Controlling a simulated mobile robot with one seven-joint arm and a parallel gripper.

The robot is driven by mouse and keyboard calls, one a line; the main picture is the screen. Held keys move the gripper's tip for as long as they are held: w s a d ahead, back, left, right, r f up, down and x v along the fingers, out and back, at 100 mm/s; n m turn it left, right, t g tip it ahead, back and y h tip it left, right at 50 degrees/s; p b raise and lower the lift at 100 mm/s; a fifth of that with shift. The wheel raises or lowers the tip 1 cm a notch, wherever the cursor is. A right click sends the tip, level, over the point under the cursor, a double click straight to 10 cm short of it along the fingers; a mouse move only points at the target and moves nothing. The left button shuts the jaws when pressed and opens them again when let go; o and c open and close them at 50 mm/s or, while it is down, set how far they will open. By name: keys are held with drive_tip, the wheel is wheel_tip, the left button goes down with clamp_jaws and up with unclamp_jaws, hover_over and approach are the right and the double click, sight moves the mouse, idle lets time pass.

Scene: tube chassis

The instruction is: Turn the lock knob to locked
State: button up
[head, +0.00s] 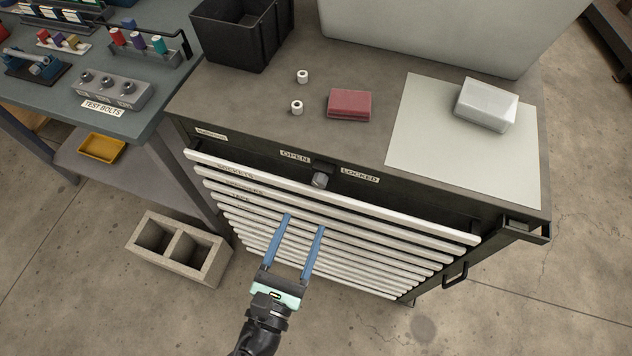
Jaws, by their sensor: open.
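The lock knob (320,180) is a small grey knob on the dark top panel of the tool cabinet (410,194). It sits between the label reading OPEN (296,156) on its left and the label reading LOCKED (360,175) on its right. Which way the knob points is too small to tell. My gripper (304,222) has two long blue fingers, open with nothing between them. It is in front of the drawer fronts, below the knob in the picture and apart from it.
Several white drawer pulls (330,197) run below the knob. On the cabinet top are a red block (349,104), two small white rings, a black bin (240,35) and a pale block on a sheet. A workbench (150,75) and cinder block (180,249) stand at left.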

sight(318, 186)
drive_tip(key=x, duration=0.9)
drive_tip(key=shift+p, duration=0.35)
clamp_jaws()
